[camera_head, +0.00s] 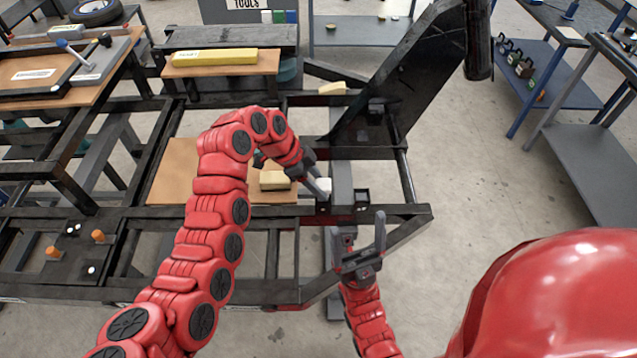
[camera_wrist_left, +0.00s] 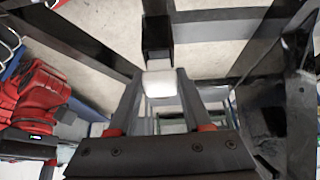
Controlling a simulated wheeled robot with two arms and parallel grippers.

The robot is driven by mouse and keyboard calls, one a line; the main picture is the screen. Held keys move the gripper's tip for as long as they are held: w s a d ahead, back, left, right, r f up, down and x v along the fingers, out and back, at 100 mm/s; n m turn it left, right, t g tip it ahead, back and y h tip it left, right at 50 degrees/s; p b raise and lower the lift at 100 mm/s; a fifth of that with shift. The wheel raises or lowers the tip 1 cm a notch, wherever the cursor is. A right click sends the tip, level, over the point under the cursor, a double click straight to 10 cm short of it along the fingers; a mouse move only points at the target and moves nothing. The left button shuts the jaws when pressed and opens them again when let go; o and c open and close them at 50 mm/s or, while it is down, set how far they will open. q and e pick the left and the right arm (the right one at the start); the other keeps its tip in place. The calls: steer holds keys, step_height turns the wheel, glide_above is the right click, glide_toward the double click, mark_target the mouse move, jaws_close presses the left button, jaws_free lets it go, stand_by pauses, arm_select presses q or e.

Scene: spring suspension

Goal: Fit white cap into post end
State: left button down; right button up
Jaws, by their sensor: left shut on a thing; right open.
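The white cap (camera_head: 324,185) is a small white block between the fingertips of my left gripper (camera_head: 319,188). It also shows in the left wrist view (camera_wrist_left: 160,83), pinched at the tips of both fingers. A short black post (camera_head: 361,197) with a square end stands on the frame just right of the cap. In the left wrist view a black post end (camera_wrist_left: 157,45) lies just beyond the cap, with a gap that I cannot judge. My right gripper (camera_head: 358,238) is open and empty, its fingers pointing up, below and right of the cap.
A black frame (camera_head: 408,212) of welded beams surrounds the work area. A grey upright block (camera_head: 341,180) stands beside the cap. A tall black panel (camera_head: 410,75) slopes up behind. A cream block (camera_head: 274,180) lies on a brown board (camera_head: 172,172).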

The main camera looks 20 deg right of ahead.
arm_select(q)
steer(key=shift+f+b, duration=0.65)
steer(key=shift+f, duration=0.2)
steer(key=shift+c, duration=1.3)
jaws_free()
steer(key=shift+w+a+r, duration=0.1)
steer(key=shift+a+r, duration=0.1)
steer(key=shift+r, duration=0.05)
steer(key=b+v, duration=0.2)
steer(key=v, duration=1.4)
steer(key=shift+r+b, duration=0.35)
steer(key=shift+r, duration=0.05)
steer(key=shift+a, duration=0.1)
